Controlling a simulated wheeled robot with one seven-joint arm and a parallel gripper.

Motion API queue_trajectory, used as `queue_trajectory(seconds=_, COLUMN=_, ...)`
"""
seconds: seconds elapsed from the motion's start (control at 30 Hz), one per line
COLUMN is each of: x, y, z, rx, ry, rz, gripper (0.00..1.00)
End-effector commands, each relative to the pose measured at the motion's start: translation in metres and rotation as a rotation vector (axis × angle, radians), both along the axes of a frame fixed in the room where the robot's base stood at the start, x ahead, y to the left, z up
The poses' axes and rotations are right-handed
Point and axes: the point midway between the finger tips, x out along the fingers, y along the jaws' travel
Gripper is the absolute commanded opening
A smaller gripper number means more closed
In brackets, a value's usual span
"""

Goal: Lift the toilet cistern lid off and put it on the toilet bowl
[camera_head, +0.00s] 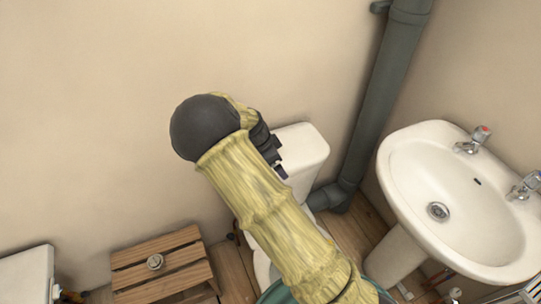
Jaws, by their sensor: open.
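The white toilet cistern stands against the back wall, right of centre, with its pale flat lid (303,143) on top. My arm covers the cistern's left and lower parts. My dark gripper (279,162) is at the lid's left side in the picture, partly hidden behind my arm. It is open, and I see nothing held in it. I cannot tell whether its fingers touch the lid. The toilet bowl is mostly hidden under my arm; a white strip of it (263,268) shows at the lower left of the arm.
A thick grey pipe (378,100) runs up the corner right of the cistern. A white washbasin (455,195) on a pedestal stands at the right. A slatted wooden stool (165,280) with a small metal part (155,262) and a white box (27,275) are at lower left.

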Motion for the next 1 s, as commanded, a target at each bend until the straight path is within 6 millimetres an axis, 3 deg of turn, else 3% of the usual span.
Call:
queue_trajectory(seconds=0.33, x=0.001, y=-0.001, z=-0.004, rx=-0.001, ry=0.001, rz=0.001, gripper=0.98)
queue_trajectory(seconds=0.7, x=0.012, y=-0.011, z=-0.047, rx=0.0, ry=0.001, rz=0.002, gripper=0.98)
queue_trajectory(seconds=1.0, x=0.012, y=-0.012, z=-0.049, rx=0.0, ry=0.0, rz=0.002, gripper=0.98)
